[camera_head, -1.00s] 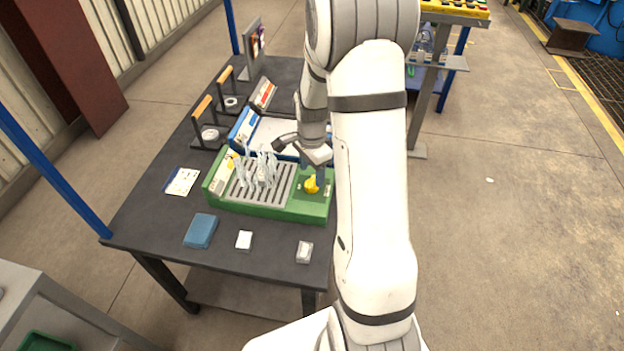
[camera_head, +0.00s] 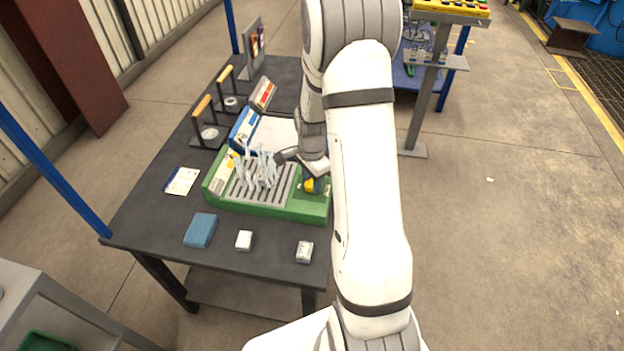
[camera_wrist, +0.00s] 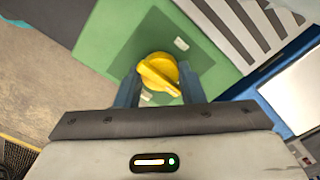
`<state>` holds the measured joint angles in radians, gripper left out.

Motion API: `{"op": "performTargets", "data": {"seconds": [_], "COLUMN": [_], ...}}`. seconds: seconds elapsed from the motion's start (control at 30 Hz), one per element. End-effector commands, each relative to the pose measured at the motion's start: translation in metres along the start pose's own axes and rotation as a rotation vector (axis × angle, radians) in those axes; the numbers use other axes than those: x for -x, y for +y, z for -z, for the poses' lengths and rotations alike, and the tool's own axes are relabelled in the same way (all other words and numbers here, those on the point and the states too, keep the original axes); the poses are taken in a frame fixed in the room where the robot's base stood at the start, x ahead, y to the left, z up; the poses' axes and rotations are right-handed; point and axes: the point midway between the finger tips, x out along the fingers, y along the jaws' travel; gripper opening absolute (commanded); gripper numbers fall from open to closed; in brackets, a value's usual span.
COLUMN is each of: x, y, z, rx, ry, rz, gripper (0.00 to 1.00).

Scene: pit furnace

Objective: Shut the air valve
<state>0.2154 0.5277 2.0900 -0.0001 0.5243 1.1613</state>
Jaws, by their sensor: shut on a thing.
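The air valve is a yellow knob (camera_wrist: 158,70) with a raised bar grip. It sits on the green panel (camera_wrist: 120,32) at the right end of a green-sided box. In the head view the knob (camera_head: 309,186) is partly hidden by my gripper (camera_head: 317,180). In the wrist view the two blue-grey fingers of my gripper (camera_wrist: 160,78) are on either side of the knob and shut on it. The knob's bar runs slantwise, from upper left to lower right, in the wrist view. Two small pale marks show on the panel, one above right of the knob and one below it.
The box has a grey slatted grate (camera_head: 240,188) with pale flame-like strips above it. A blue-and-white case (camera_head: 243,128) stands behind. A blue block (camera_head: 201,230) and two small white items lie in front on the dark table (camera_head: 160,222).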

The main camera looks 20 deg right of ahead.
Motion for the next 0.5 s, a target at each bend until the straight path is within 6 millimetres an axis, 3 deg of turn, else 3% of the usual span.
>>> {"op": "performTargets", "data": {"seconds": [0.17,0.5], "x": [0.0002,-0.0001], "y": [-0.0001,-0.0003], "z": [0.0003,0.0006], "rx": [0.0,0.049], "ry": [0.0,0.001], "rz": [0.001,0.001], "gripper": [0.13,0.12]}}
